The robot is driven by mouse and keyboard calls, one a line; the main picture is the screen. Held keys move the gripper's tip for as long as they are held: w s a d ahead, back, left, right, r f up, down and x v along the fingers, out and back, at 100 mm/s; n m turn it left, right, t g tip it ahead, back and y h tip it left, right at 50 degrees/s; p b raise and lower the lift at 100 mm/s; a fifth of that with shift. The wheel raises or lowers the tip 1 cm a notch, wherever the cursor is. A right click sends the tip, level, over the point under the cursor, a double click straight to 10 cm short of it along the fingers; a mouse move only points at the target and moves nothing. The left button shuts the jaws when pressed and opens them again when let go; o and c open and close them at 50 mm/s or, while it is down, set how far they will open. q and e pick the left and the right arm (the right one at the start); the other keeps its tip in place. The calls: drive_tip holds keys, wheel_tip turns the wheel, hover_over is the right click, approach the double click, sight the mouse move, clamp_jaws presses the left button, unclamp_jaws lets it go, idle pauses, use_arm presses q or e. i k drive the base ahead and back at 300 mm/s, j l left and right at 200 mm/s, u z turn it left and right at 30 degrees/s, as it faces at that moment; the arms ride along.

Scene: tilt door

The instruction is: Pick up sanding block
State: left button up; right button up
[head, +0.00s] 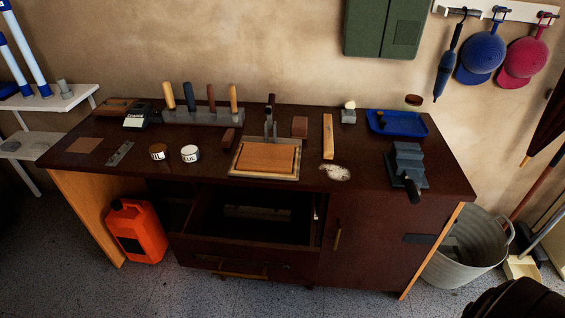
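Two small reddish-brown blocks lie on the dark workbench (215,183). One block (300,126) is at the back, right of the clamping fixture. The other block (228,138) is left of the fixture and looks tilted. Either could be the sanding block; I cannot tell which at this size. A flat brown sheet (85,146), like sandpaper, lies at the left of the bench. Neither of my grippers is in view, and nothing is seen touching the blocks.
The wooden-topped fixture (266,158) stands mid-bench, a tool rack (203,117) behind left. A vise (406,165) and blue tray (398,123) are at right. An open drawer (250,245) juts from the front. A dark rounded shape (515,300) fills the lower right corner.

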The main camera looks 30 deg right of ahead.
sight(299, 126)
drive_tip(key=l+u, duration=0.25)
drive_tip(key=l, duration=0.65)
drive_tip(key=l+u, duration=0.25)
drive_tip(key=l, duration=0.7)
